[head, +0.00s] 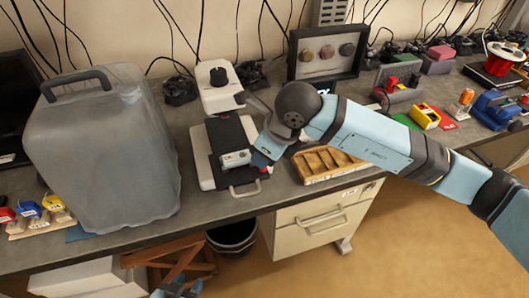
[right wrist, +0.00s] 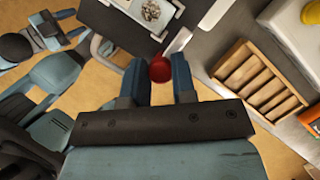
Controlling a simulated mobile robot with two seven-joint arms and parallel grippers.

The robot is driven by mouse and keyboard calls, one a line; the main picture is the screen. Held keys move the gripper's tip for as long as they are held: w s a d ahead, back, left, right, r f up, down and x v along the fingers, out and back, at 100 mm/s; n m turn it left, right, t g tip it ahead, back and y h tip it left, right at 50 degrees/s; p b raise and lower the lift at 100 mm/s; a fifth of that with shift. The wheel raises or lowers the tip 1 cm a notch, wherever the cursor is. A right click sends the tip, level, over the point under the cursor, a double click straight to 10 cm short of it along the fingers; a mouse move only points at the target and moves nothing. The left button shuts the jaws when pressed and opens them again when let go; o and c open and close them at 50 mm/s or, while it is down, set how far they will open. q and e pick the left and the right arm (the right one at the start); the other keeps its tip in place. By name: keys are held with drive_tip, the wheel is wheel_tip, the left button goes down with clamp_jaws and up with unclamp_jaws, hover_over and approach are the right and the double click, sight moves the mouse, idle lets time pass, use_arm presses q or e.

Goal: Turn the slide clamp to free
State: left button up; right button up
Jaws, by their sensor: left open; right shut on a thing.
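The white machine (head: 216,94) has a black knob on its head and a black sliding plate (head: 231,136) on its base. A metal bar handle (head: 246,189) sticks out at the front. My right gripper (head: 263,164) reaches down to the plate's right front edge. In the right wrist view my right gripper (right wrist: 157,78) has its two fingers shut on the red slide clamp knob (right wrist: 160,69). Only a little red shows in the head view. How far the clamp is turned I cannot tell. My left gripper (head: 177,289) is open, low at the bottom edge, away from the bench and partly cut off.
A large translucent cover with a dark handle (head: 98,150) stands left of the machine. A wooden slotted tray (head: 326,163) lies close at its right. A framed display (head: 325,53) stands behind. A black bin (head: 232,235) and a drawer unit (head: 318,220) are below the bench.

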drive_tip(key=o, duration=0.9)
drive_tip(key=shift+r, duration=0.1)
drive_tip(key=b+v, duration=0.1)
drive_tip(key=v, duration=1.2)
drive_tip(key=shift+s+d+r, duration=0.15)
drive_tip(key=shift+d+r, duration=0.1)
drive_tip(key=shift+r, duration=0.05)
